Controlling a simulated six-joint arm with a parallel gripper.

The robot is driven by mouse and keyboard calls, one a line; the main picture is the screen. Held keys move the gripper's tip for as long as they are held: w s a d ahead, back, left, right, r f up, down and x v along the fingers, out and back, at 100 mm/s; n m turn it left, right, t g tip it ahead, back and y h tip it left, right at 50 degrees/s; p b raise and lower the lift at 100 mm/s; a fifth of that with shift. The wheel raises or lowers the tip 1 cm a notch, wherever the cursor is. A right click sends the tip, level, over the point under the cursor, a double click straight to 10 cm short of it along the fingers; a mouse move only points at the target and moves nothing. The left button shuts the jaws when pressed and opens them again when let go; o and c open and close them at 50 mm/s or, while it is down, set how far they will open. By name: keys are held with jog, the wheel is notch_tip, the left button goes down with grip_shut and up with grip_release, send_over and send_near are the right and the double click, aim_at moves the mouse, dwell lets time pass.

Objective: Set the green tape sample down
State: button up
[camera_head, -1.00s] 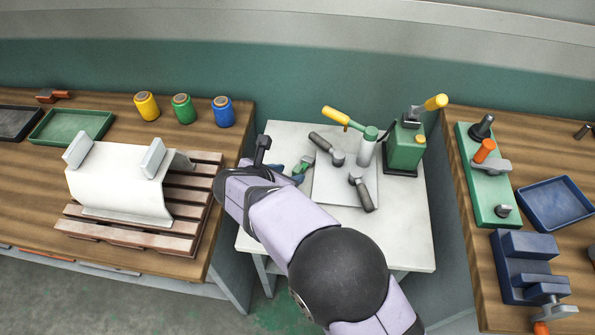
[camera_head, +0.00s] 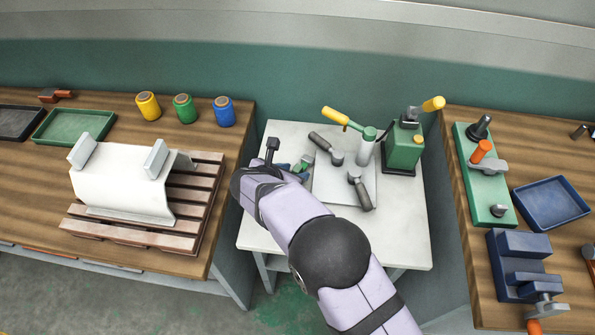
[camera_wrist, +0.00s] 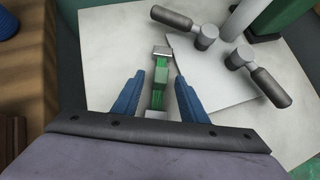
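The green tape sample (camera_head: 304,163) lies on the white table (camera_head: 400,225), left of the grey plate. In the wrist view the sample (camera_wrist: 158,88) is a narrow green piece with a pale metallic far end. My gripper (camera_wrist: 160,84) has its two blue fingers on either side of the sample, with a gap visible on each side. The fingers look open and apart from it. In the head view my gripper (camera_head: 294,169) is mostly hidden behind my wrist.
Two dark-handled levers (camera_head: 326,146) (camera_head: 360,190) are at the grey plate (camera_head: 334,180). A green press (camera_head: 404,148) with yellow handles stands behind. A wooden pallet (camera_head: 200,205) is on the left bench. The table's front right is clear.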

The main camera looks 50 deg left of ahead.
aim_at(296, 170)
jog(key=shift+x, duration=1)
jog(key=shift+c, duration=0.3)
grip_shut()
jog(key=shift+r, duration=0.1)
notch_tip(296, 170, up, 10)
jog(key=shift+f+b, duration=0.1)
jog(key=shift+b, duration=0.55)
